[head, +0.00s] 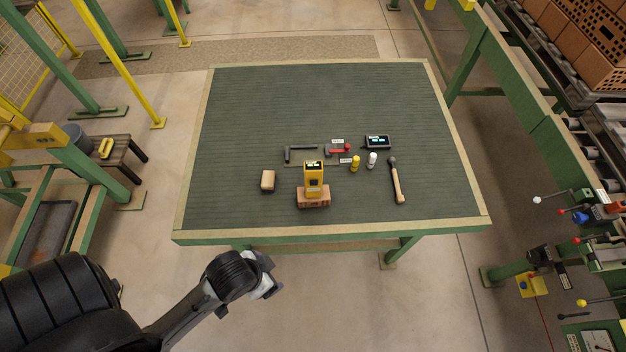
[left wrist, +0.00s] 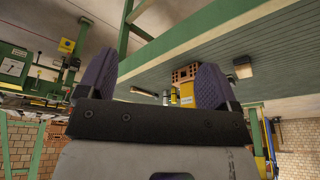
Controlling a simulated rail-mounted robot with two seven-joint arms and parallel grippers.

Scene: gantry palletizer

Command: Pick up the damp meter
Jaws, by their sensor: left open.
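A yellow handheld meter (head: 313,177), which looks like the damp meter, stands upright on a red-orange brick (head: 313,201) near the table's front edge. It has a dark display near its top. The left wrist view is upside down and shows the yellow meter (left wrist: 187,95) and the brick (left wrist: 185,73) between my fingers, some distance off. My left gripper (head: 270,281) is open and empty, in front of the table's front edge and left of the meter. Its two dark fingers also show in the left wrist view (left wrist: 155,88). My right gripper is not in view.
The table's far half is clear.

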